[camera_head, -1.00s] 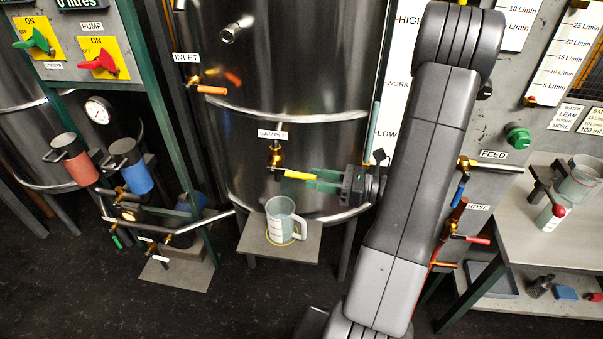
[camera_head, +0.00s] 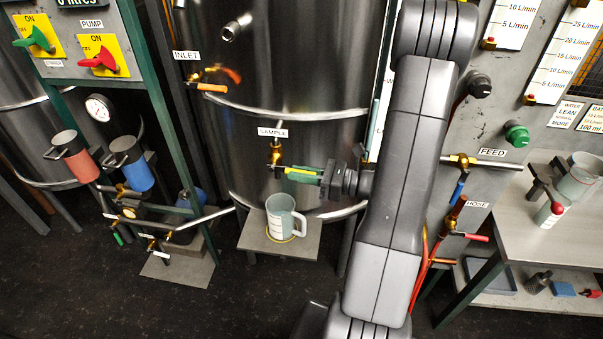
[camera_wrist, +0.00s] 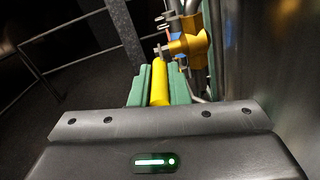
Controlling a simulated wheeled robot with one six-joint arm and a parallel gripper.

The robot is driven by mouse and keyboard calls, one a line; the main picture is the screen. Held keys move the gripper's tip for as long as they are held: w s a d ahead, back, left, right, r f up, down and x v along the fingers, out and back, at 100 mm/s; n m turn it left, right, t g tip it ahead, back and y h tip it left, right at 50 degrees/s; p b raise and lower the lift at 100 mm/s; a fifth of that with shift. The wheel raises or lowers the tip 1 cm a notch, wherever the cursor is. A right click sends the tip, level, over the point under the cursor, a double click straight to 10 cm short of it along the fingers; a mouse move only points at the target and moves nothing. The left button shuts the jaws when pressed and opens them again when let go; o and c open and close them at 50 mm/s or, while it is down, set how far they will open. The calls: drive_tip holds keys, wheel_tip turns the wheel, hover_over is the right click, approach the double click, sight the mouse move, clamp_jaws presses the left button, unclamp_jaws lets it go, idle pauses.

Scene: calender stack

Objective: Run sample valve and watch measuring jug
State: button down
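The sample valve (camera_head: 276,153) is a brass tap under the SAMPLE label on the steel tank, with a yellow lever (camera_head: 302,172). My gripper (camera_head: 305,173) has its green fingers on both sides of this lever. In the wrist view, the yellow lever (camera_wrist: 160,82) lies between the green fingers (camera_wrist: 160,88) with no clear gap, so the gripper looks shut on it. The clear measuring jug (camera_head: 281,216) stands upright below the valve on a grey shelf (camera_head: 257,243), its handle to the right. A yellow ring shows around its base. Its liquid level and any stream cannot be made out.
The INLET valve's orange lever (camera_head: 212,87) is above left. Right of my arm are the FEED valve (camera_head: 459,161), a green knob (camera_head: 517,134) and a grey bench (camera_head: 540,225) with another jug (camera_head: 580,178). Red and blue cups (camera_head: 75,160) hang at left. The dark floor in front is open.

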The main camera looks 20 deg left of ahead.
sight(299, 171)
drive_tip(key=shift+a+r+h+p, duration=0.1)
drive_tip(key=shift+r+h+p, duration=0.9)
drive_tip(key=shift+p, duration=0.9)
drive_tip(key=r+h+p, duration=0.1)
drive_tip(key=p, duration=0.2)
drive_tip(key=shift+s+a+r+t+h, duration=0.1)
drive_tip(key=shift+a+r+t+h, duration=0.05)
drive_tip(key=shift+t+h, duration=0.2)
drive_tip(key=shift+a+r+h+p, duration=0.1)
drive_tip(key=shift+h+p, duration=0.55)
drive_tip(key=shift+p, duration=0.1)
drive_tip(key=c, duration=1.4)
unclamp_jaws()
drive_tip(key=b+v, duration=0.2)
drive_tip(key=v, duration=1.1)
drive_tip(key=shift+d+r, duration=0.15)
drive_tip(key=shift+d, duration=0.25)
